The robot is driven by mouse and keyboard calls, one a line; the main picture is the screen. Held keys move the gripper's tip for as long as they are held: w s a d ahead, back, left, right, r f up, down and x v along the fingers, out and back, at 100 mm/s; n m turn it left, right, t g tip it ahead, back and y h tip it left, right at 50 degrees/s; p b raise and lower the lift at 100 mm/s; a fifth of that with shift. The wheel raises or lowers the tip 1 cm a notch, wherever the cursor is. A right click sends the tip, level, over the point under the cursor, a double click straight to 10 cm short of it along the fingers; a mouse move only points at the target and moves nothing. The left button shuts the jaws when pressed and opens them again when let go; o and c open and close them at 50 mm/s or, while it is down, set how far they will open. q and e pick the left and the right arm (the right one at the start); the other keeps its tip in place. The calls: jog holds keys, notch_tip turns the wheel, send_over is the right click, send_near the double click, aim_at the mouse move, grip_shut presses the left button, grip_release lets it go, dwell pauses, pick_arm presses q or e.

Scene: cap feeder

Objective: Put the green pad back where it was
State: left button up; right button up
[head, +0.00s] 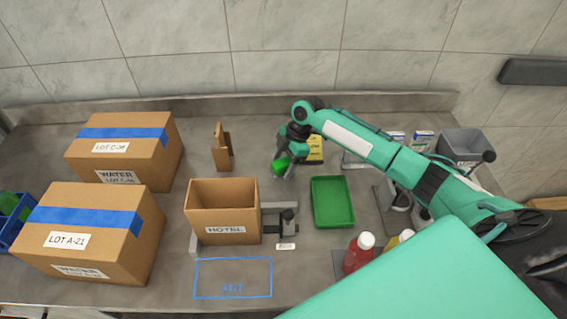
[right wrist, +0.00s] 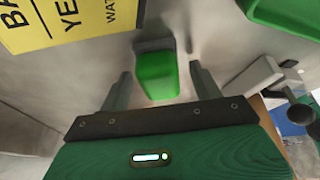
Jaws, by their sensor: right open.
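A small bright green pad (right wrist: 158,76) lies between the two spread fingers of my right gripper (right wrist: 160,80) in the right wrist view, with a gap on each side. Its far end meets a grey part. In the head view, my right gripper (head: 284,172) points down at the back middle of the bench, with the green pad (head: 281,164) showing at its fingers. I cannot tell whether the pad touches the bench. My left gripper is not in view.
A green tray (head: 350,221) lies right of the gripper. A yellow sign (head: 315,150) stands just behind it. The open HOTEL carton (head: 206,225) is front left, and taped boxes (head: 75,240) fill the left. A blue outlined area (head: 232,275) is bare.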

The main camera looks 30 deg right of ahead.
jog(key=b+v, duration=0.2)
jog(key=v, duration=1)
